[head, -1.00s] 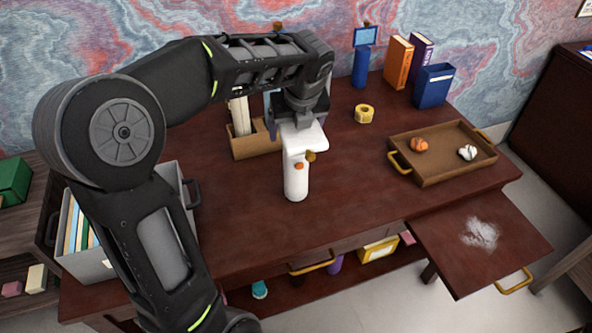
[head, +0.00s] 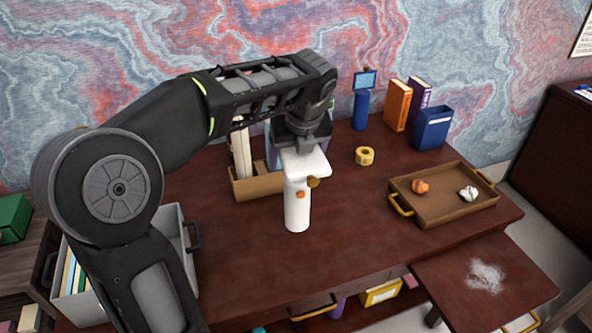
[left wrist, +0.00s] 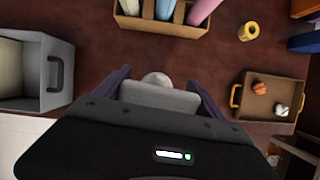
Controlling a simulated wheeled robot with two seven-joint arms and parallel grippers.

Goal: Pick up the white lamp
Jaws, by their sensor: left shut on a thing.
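The white lamp (head: 297,205) is upright near the middle of the desk, with a round white body, a flat white head and small orange and brass knobs. My left gripper (head: 303,146) comes down from above and is shut on the lamp's head. The lamp's base seems a little above the desk top. In the left wrist view the lamp (left wrist: 157,80) shows between the fingers of my left gripper (left wrist: 160,78), with its lower part mostly hidden. My right gripper is not in view.
The reddish-brown desk (head: 350,240) holds a wooden organizer (head: 258,187) behind the lamp, a yellow tape roll (head: 365,156), a blue lamp (head: 361,108), books (head: 398,105) and a brown tray (head: 440,207) at right. A grey file box (head: 185,255) stands left. The desk front is clear.

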